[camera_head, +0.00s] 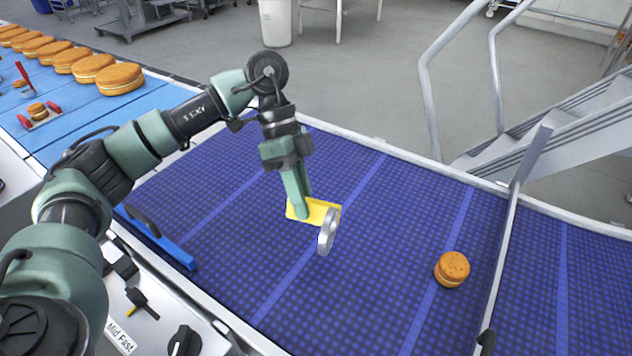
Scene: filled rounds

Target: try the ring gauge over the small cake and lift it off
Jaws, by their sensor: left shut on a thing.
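The small cake (452,269), a round golden sandwich cake, sits on the blue belt at the right, just left of a metal divider. My left gripper (304,211) is shut on the yellow handle of the ring gauge (328,232). The gauge's grey metal ring is at the right end of the handle and stands on edge, seen almost side-on. The gauge appears to be above the belt, to the left of the cake and apart from it. My fingers hide part of the handle. My right gripper is not in view.
A metal divider (513,235) crosses the belt right of the cake. Several larger cakes (119,79) line a light blue belt at the upper left. A blue bar (160,240) lies along the near belt edge. The belt between gauge and cake is clear.

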